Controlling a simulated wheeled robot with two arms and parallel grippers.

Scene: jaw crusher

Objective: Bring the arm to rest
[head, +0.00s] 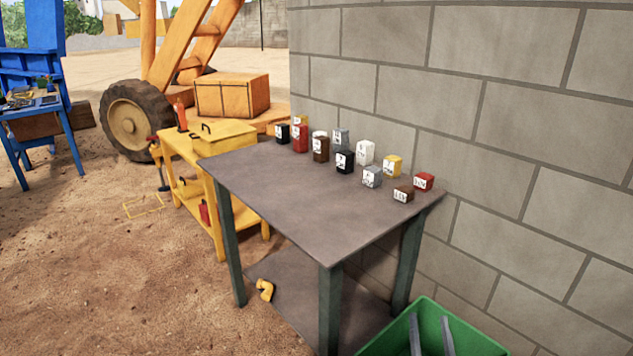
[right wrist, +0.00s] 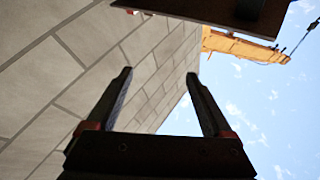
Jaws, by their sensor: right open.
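My right gripper (head: 430,320) shows at the bottom edge of the head view as two grey fingers pointing up, seen against a green crate. In the right wrist view its two dark fingers (right wrist: 160,76) stand well apart with nothing between them. They point past the block wall towards the sky. The gripper's body and most of the right arm are out of the head view. My left gripper does not show.
A grey table (head: 290,190) bears several small labelled blocks along the wall (head: 500,130). The green crate (head: 480,342) stands at its near right. A yellow bench (head: 215,140) and a blue stand (head: 35,85) are farther left. A yellow elbow piece (head: 265,289) lies on the lower shelf.

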